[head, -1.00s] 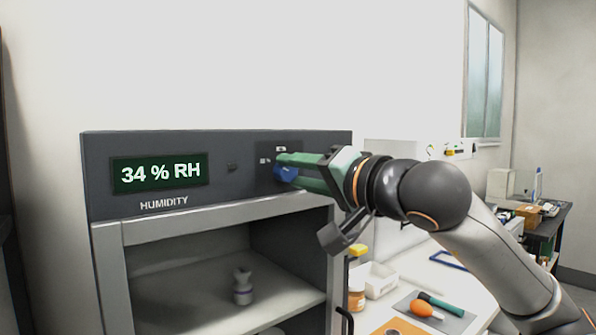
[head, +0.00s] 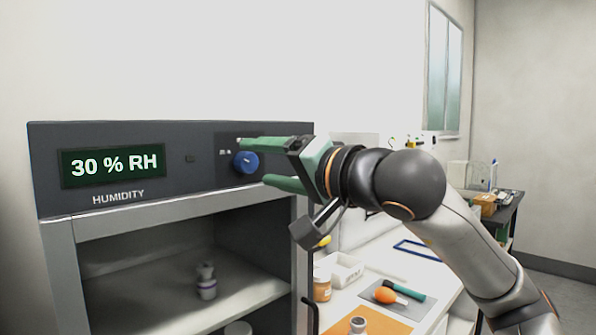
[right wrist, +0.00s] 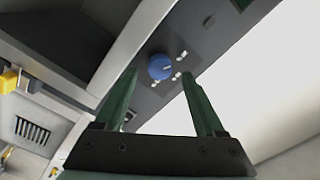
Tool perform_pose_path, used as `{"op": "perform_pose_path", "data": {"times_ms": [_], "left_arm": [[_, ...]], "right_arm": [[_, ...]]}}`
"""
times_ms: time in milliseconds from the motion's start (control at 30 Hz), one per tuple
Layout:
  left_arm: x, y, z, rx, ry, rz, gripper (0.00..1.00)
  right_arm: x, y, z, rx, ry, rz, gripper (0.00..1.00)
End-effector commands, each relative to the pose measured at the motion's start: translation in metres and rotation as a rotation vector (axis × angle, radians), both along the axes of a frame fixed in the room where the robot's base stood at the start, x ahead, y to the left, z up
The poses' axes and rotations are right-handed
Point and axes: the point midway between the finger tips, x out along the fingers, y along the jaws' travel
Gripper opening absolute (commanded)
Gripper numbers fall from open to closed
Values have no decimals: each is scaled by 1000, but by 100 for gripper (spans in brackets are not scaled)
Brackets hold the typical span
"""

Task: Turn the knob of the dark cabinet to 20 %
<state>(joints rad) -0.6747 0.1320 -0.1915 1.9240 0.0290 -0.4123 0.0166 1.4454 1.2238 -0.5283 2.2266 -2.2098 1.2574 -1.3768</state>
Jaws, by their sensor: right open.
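The dark cabinet (head: 205,145) stands at the left in the head view. Its green display (head: 113,166) reads 30 % RH above the word HUMIDITY. The blue knob (head: 246,162) is on the panel to the right of the display; it also shows in the right wrist view (right wrist: 160,66), with a light pointer line on its face. My right gripper (head: 252,162) is open, its green fingers pointing at the panel. In the right wrist view the knob lies ahead, between the lines of the two fingers (right wrist: 165,80), and looks clear of them. My left gripper is not in view.
On the white table to the right are an orange-labelled jar (head: 322,288), a white tray (head: 345,268), and an orange bulb blower (head: 384,296) on a grey mat.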

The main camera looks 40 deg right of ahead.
Motion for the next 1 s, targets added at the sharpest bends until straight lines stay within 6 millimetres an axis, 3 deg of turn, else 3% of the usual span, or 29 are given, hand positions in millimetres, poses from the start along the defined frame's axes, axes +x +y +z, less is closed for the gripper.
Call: {"op": "perform_pose_path", "data": {"times_ms": [300, 500, 1000], "left_arm": [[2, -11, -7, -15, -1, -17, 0], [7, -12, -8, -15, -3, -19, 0], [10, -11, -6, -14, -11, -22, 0]], "right_arm": [[-70, -7, -1, -3, -5, -5, 72], [-97, -8, -1, -2, -2, -2, 72], [-104, -8, -1, -2, 1, -1, 72]]}}
